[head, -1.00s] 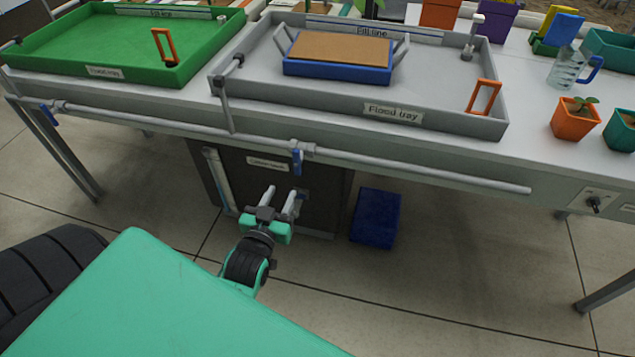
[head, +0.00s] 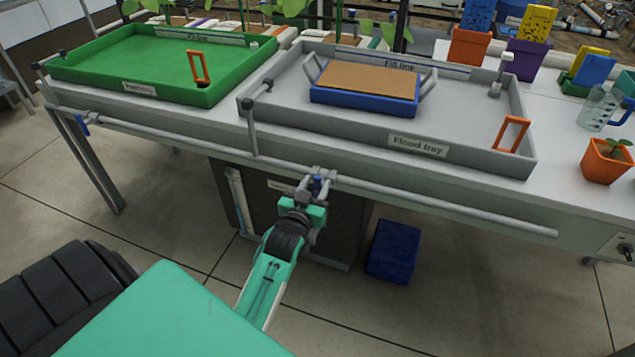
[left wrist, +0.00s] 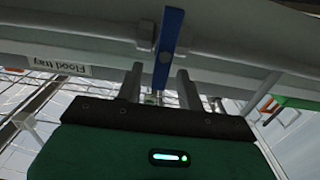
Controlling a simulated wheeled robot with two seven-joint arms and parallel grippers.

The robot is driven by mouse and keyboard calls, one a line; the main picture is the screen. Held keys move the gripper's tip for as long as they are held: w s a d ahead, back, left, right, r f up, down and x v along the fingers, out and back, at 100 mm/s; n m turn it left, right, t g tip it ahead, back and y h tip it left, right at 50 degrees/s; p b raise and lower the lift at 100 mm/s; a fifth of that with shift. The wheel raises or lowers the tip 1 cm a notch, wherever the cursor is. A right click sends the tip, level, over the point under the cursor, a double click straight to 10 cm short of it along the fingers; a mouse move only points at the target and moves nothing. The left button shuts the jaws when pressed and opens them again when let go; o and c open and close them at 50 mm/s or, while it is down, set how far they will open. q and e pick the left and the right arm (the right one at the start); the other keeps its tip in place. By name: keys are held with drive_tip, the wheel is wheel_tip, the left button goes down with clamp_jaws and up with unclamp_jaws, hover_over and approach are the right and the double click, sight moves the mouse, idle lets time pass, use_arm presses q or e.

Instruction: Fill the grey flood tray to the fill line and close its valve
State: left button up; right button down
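The grey flood tray (head: 450,165) stands on the bench, its label on the front wall and its fill line label (head: 400,64) at the back wall. No water is discernible in it. A blue valve lever (head: 317,184) hangs from the pipe below the tray; it shows larger in the left wrist view (left wrist: 169,40). My left gripper (head: 316,188) is at this lever. In the wrist view its fingers are apart, with the lever between them and gaps showing. Contact cannot be told. My right gripper is out of view.
A blue tray with a brown top (head: 365,94) and an orange handle (head: 512,134) are in the grey tray. A green tray (head: 140,85) stands left. A dark tank (head: 340,225) and blue box (head: 393,250) are below. A jug (head: 598,108) is right.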

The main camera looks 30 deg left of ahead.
use_arm(q)
drive_tip(key=shift+w+a, duration=0.15)
drive_tip(key=shift+w, duration=0.75)
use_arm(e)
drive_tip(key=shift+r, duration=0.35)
use_arm(q)
clamp_jaws()
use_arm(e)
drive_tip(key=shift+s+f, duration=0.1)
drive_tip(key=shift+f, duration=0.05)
use_arm(q)
drive_tip(key=shift+a, duration=0.1)
